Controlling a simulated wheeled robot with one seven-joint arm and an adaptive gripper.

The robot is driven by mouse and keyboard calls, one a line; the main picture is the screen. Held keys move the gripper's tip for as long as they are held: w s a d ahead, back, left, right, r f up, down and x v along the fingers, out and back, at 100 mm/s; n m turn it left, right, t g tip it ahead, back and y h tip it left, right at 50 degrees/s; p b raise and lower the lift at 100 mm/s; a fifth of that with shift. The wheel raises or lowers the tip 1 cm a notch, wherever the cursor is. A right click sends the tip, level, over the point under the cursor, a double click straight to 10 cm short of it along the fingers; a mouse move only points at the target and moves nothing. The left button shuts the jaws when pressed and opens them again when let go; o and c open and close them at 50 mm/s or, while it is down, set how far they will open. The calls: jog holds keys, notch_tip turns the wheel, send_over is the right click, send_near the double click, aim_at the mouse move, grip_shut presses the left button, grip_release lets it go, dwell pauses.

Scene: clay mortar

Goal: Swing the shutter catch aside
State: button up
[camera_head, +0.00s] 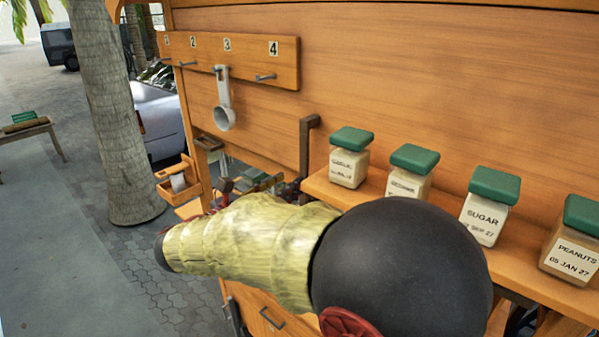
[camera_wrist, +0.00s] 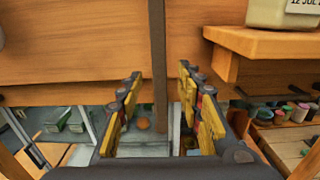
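The shutter catch appears to be the dark brown upright bar (camera_head: 304,150) with a short bent top, against the wooden stall wall, left of the jar shelf. In the wrist view the bar (camera_wrist: 159,60) runs down the middle, lined up with the gap between my fingers. My gripper (camera_wrist: 160,75) is open, with yellow-padded fingers on either side of the bar and space showing on both sides. I cannot tell how deep the bar sits between them. In the head view my gripper (camera_head: 262,186) is low near the bar's bottom, mostly hidden behind my arm.
A wooden shelf (camera_head: 325,186) with several green-lidded jars stands close right of the bar. A numbered hook rail (camera_head: 236,60) with a hanging white scoop (camera_head: 224,105) is at upper left. In the wrist view, the shelf edge (camera_wrist: 262,42) is near my right finger.

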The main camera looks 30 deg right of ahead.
aim_at(302, 173)
jog(key=x, duration=0.7)
jog(key=shift+w+d+f+p, duration=0.1)
jog(key=shift+d+p, duration=0.05)
jog(key=shift+p, duration=0.15)
jog(key=shift+c, duration=0.2)
grip_shut()
dwell(0.5)
